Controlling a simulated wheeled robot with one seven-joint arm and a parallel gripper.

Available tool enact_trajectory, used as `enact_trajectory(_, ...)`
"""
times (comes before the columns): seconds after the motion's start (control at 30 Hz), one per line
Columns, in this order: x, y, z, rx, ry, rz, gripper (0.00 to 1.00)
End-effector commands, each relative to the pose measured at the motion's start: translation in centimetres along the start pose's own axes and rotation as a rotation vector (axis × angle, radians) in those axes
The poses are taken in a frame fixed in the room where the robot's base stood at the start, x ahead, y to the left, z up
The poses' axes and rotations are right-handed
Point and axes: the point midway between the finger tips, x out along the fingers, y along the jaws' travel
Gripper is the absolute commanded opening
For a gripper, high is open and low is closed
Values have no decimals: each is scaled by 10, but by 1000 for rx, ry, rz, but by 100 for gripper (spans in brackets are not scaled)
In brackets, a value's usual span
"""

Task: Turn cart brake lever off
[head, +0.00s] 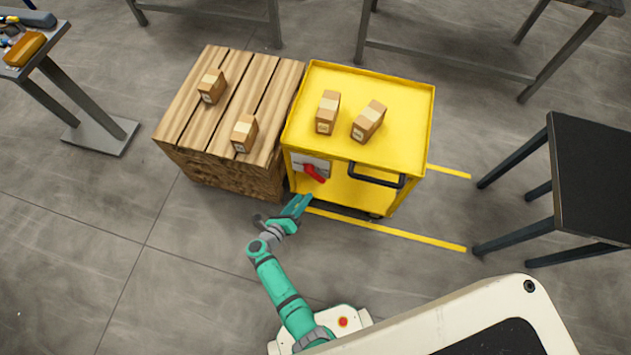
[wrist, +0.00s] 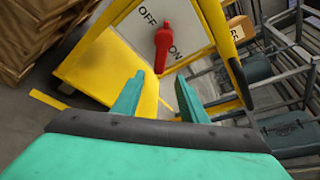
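The yellow cart (head: 400,110) stands in the middle of the head view. A white plate on its near left side carries the red brake lever (head: 314,173). In the wrist view the lever (wrist: 163,47) sits on the plate (wrist: 140,38) between the words OFF and ON, with its long end pointing down in the picture, nearer ON. My gripper (head: 298,205) is in front of the cart, just below the lever in the head view. In the wrist view its two fingers (wrist: 158,97) are spread apart with nothing between them. The lever is beyond the fingertips, not touching them.
A wooden crate (head: 225,165) with two small boxes stands close left of the cart. Two more boxes (head: 348,116) lie on the cart top. A black handle (head: 376,177) juts from the cart's near side. A dark table (head: 590,180) stands right. The floor in front is clear.

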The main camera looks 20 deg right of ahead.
Motion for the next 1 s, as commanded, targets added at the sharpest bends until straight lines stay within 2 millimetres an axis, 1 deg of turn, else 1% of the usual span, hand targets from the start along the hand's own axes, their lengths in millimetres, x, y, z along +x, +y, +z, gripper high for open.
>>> enact_trajectory(0.17,18,0,0,3,6,-3,39)
enact_trajectory(0.4,61,0,0,2,4,-2,39)
enact_trajectory(0.6,91,0,0,2,3,-2,39)
enact_trajectory(0.8,105,0,0,1,2,-1,39)
enact_trajectory(1.0,107,0,0,1,2,1,39)
